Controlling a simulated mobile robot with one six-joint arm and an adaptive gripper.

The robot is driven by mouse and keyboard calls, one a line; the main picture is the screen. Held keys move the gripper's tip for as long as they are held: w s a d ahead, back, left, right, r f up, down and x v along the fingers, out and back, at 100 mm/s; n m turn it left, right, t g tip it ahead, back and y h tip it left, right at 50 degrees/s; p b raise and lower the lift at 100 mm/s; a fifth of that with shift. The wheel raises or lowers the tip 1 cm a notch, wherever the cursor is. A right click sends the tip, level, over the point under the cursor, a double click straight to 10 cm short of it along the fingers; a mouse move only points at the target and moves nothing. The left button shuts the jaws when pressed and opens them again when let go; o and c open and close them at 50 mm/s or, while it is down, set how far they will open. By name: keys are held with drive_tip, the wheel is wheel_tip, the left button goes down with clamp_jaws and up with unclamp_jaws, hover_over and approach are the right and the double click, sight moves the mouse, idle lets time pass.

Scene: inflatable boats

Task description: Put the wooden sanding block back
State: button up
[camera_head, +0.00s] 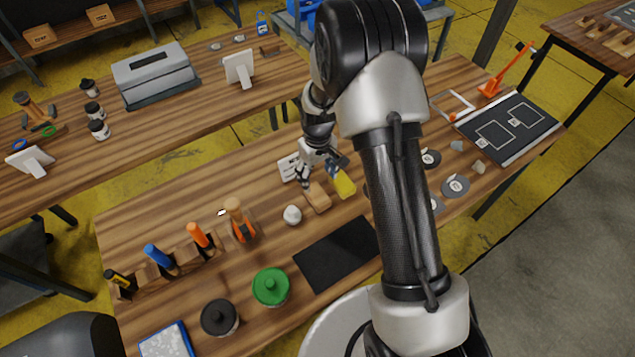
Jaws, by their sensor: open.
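A light wooden block (318,197), likely the sanding block, lies on the near workbench (245,285) in the middle of the view. My gripper (305,180) is open and points down just behind and above this block. I cannot tell whether its fingers touch the block. A white card or plate (287,168) with dark marks is beside the gripper, partly hidden by it. My arm covers part of the bench to the right of the block.
A yellow-ended tool (341,183) lies right of the block, a white knob-like item (292,215) left of it. A black mat (338,253), green tin (271,287) and black tin (219,318) are nearer. Upright handled tools (198,236) line the left; a dark board (508,128) lies right.

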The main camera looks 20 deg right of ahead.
drive_tip(key=s+r+m+t, duration=0.1)
drive_tip(key=s+r, duration=0.3)
drive_tip(key=r, duration=0.7)
drive_tip(key=s+r+m+t, duration=0.1)
drive_tip(key=s+r, duration=0.3)
drive_tip(key=r, duration=0.8)
drive_tip(key=s+r+t, duration=0.1)
drive_tip(key=s+r, duration=0.3)
drive_tip(key=s, duration=0.6)
drive_tip(key=s+r+m+t, duration=0.1)
drive_tip(key=s+r, duration=0.3)
drive_tip(key=s, duration=0.5)
drive_tip(key=shift+s+r+m+t, duration=0.2)
drive_tip(key=shift+s+m+t, duration=0.1)
drive_tip(key=shift+s, duration=0.05)
